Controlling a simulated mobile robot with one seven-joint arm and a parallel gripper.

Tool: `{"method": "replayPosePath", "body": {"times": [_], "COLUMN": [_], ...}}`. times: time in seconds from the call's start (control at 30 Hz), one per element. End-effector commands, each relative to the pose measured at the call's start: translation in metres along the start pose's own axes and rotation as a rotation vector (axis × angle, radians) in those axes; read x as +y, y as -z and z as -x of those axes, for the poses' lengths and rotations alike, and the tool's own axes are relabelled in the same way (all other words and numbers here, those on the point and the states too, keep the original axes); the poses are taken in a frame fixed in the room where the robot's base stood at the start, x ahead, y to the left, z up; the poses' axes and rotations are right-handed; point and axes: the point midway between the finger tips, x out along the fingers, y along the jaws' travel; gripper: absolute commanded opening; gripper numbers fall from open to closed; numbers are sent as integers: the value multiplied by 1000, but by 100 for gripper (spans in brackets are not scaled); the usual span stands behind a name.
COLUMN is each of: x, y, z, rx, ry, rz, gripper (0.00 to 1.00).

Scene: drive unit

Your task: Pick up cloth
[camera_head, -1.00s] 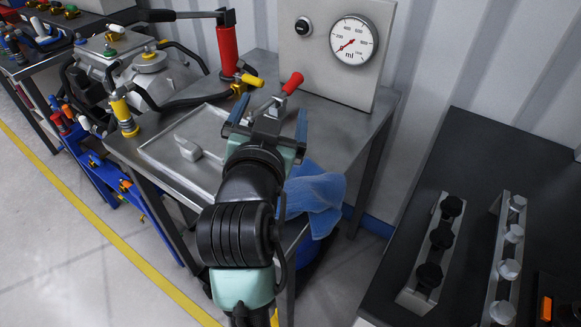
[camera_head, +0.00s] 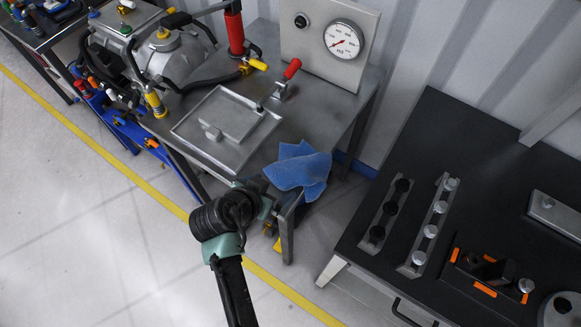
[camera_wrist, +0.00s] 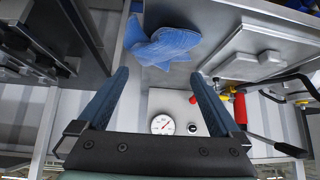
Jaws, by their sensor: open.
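The blue cloth (camera_head: 298,168) lies crumpled on the right front corner of the metal table (camera_head: 330,128), with part of it hanging over the edge. In the wrist view the cloth (camera_wrist: 165,46) is beyond my fingertips, towards the top of the picture. My gripper (camera_wrist: 162,85) is open, its two blue fingers spread apart with nothing between them. In the head view my arm is in front of the table's front edge, left of and below the cloth, and my wrist hides the fingers.
A shallow metal tray (camera_head: 196,146) sits on the table left of the cloth. A red-handled clamp (camera_head: 286,78) and a gauge panel (camera_head: 312,36) stand behind. A dark workbench (camera_head: 450,140) with bolt racks is to the right, across a floor gap.

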Motion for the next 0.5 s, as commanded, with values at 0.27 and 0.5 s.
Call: {"method": "replayPosePath", "body": {"times": [0.27,0.5], "x": [4,4], "y": [-7,-9], "z": [-10,-46], "rx": [-13,-11], "ry": [-18,-16], "rz": [2,0], "gripper": [100,100]}}
